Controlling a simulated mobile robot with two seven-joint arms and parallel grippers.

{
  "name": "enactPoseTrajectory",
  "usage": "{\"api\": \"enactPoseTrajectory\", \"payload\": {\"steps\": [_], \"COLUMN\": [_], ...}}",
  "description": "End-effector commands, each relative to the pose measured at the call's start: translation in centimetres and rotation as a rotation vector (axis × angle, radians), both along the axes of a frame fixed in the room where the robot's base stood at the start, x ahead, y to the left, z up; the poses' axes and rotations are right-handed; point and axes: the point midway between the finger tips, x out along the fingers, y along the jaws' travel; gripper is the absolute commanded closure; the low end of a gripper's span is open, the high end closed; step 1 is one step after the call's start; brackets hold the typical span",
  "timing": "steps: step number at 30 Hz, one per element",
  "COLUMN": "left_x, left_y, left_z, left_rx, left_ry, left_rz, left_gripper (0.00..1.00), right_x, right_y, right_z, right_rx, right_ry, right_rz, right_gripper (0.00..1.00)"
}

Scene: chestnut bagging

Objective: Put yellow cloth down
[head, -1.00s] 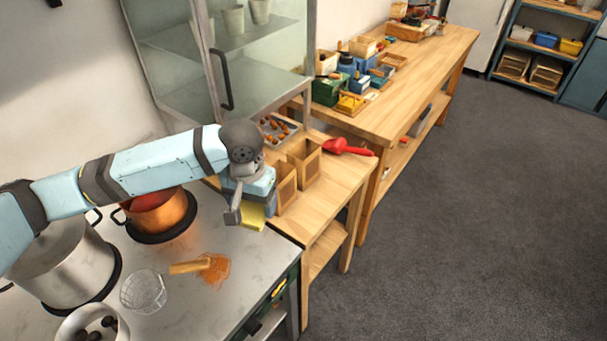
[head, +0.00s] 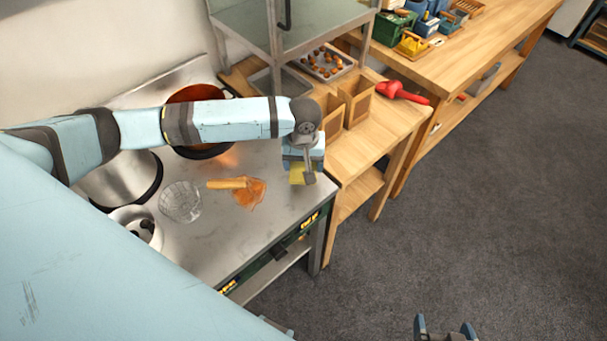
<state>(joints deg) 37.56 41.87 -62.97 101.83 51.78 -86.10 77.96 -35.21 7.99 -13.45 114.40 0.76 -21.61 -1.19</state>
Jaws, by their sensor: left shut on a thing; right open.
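The yellow cloth (head: 297,175) is a small patch at the right end of the steel counter (head: 235,245). My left gripper (head: 306,175) is shut on it from above, with the arm reaching across the counter from the left. The gripper hides part of the cloth, and I cannot tell whether the cloth touches the counter. My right gripper (head: 446,327) is open and empty at the bottom edge of the view, over the grey floor, well away from the cloth.
A glass bowl (head: 180,202), a copper pot (head: 197,94) and a steel pot (head: 118,180) stand farther left.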

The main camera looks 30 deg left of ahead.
Motion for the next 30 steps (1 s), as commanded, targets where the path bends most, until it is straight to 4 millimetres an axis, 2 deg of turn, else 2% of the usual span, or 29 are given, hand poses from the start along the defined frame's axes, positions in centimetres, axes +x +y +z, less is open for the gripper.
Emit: {"api": "enactPoseTrajectory", "payload": {"steps": [3,8,15,27,28,30], "left_x": [0.0,0.0,0.0,0.0,0.0,0.0], "left_y": [0.0,0.0,0.0,0.0,0.0,0.0], "left_z": [-1.4,-2.4,-5.7,-6.3,-6.3,-6.3], "left_rx": [0.0,0.0,0.001,-0.001,0.0,0.0], "left_ry": [0.001,0.0,0.0,0.0,-0.001,-0.001], "left_rz": [0.0,0.0,-0.001,-0.001,-0.001,-0.001], "left_gripper": [0.49,0.49,0.49,0.49,0.2,0.04], "right_x": [0.0,-0.1,-0.1,0.0,0.0,0.0], "right_y": [-0.2,-0.2,-0.2,0.0,0.0,0.0], "right_z": [-0.1,-0.2,-0.2,0.2,0.2,0.3], "right_rx": [-0.003,-0.004,-0.004,-0.002,-0.002,-0.001], "right_ry": [0.002,0.005,0.005,0.002,0.001,0.0], "right_rz": [-0.001,-0.002,-0.002,0.0,0.0,0.0], "right_gripper": [0.01,0.01,0.01,0.01,0.01,0.01]}}
